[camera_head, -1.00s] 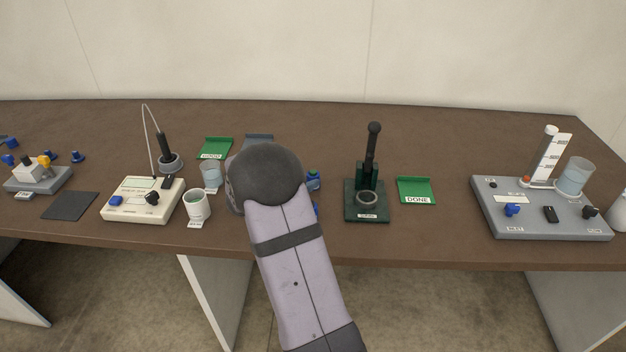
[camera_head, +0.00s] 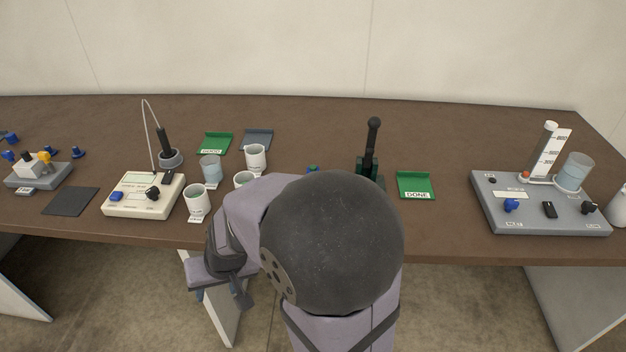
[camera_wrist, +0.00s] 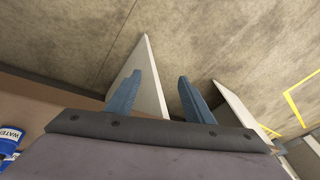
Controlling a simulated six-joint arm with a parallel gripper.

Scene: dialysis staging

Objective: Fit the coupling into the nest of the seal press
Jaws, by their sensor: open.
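The seal press (camera_head: 371,155) stands on the table at the middle right, its dark lever upright. My arm hides the front of its base and its nest in the head view. I cannot make out the coupling for certain; a small blue-and-green piece (camera_head: 313,168) shows just above my arm, left of the press. My gripper (camera_wrist: 159,76) is open and empty in the wrist view, with its two blue fingers apart. It is in front of the table's edge, with the floor beyond the fingers.
A green DONE tray (camera_head: 416,185) lies right of the press, and a grey gauge station (camera_head: 540,222) stands farther right. White cups (camera_head: 196,201), a cream meter box (camera_head: 143,196) and a green tray (camera_head: 215,144) are on the left. White table supports (camera_wrist: 150,85) stand near my fingers.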

